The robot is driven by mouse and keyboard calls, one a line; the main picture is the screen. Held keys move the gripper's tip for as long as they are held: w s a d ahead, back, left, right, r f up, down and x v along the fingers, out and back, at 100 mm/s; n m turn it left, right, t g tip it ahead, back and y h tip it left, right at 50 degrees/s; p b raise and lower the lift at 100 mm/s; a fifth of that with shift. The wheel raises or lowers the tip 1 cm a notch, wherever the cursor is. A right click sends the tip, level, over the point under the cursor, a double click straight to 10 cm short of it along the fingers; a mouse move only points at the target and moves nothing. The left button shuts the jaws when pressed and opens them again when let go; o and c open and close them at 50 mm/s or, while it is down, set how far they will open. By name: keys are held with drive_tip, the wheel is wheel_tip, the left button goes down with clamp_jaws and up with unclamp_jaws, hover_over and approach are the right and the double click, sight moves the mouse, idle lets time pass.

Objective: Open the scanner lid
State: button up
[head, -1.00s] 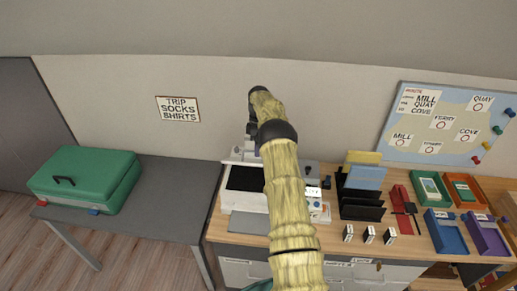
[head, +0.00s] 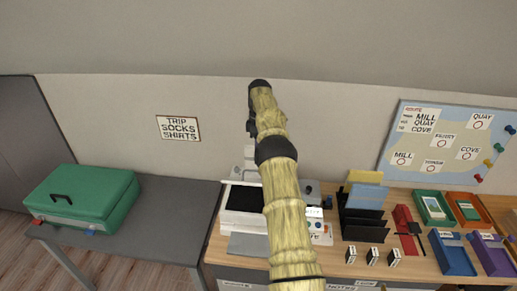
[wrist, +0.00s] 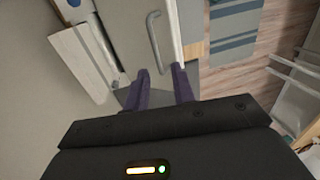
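The scanner (head: 230,222) is a white-framed unit with a dark rectangular top, on the left part of the wooden desk. I cannot tell whether the dark area is its lid or its glass. A pale upright part (head: 249,165) shows behind it, partly hidden by my arm. My gripper (head: 250,128) is above the back of the scanner, apart from it in the head view. In the wrist view, its two purple fingers (wrist: 162,80) are apart with nothing seen between them. A grey bar handle (wrist: 154,42) on a pale panel lies just beyond the fingertips; I cannot tell what it belongs to.
A green case (head: 82,195) lies on the grey table (head: 165,210) at left. Right of the scanner stand a dark file rack (head: 362,222) and several coloured trays, including a blue one (head: 452,256). My arm hides part of the desk. The wall is close behind.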

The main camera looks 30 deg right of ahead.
drive_tip(key=shift+a, duration=0.1)
drive_tip(key=c, duration=0.3)
drive_tip(key=shift+w+a+r, duration=0.1)
drive_tip(key=shift+a+r, duration=0.05)
drive_tip(key=shift+a, duration=0.15)
clamp_jaws()
drive_tip(key=s+a+r+m+t+h, duration=0.1)
drive_tip(key=s+a+r+m, duration=0.15)
drive_tip(key=a, duration=0.45)
drive_tip(key=s+a+r+m+t, duration=0.15)
drive_tip(key=s+a, duration=0.25)
drive_tip(key=a, duration=0.4)
drive_tip(key=s+a+f+m+t, duration=0.1)
drive_tip(key=s+a+m, duration=0.2)
drive_tip(key=s, duration=0.9)
drive_tip(key=s+a+f+m+t, duration=0.1)
drive_tip(key=s+a+m, duration=0.2)
drive_tip(key=s, duration=1)
drive_tip(key=a, duration=0.3)
drive_tip(key=shift+a+f+m, duration=0.15)
drive_tip(key=shift+a+m, duration=0.1)
drive_tip(key=shift+m, duration=0.15)
drive_tip(key=shift+w, duration=0.1)
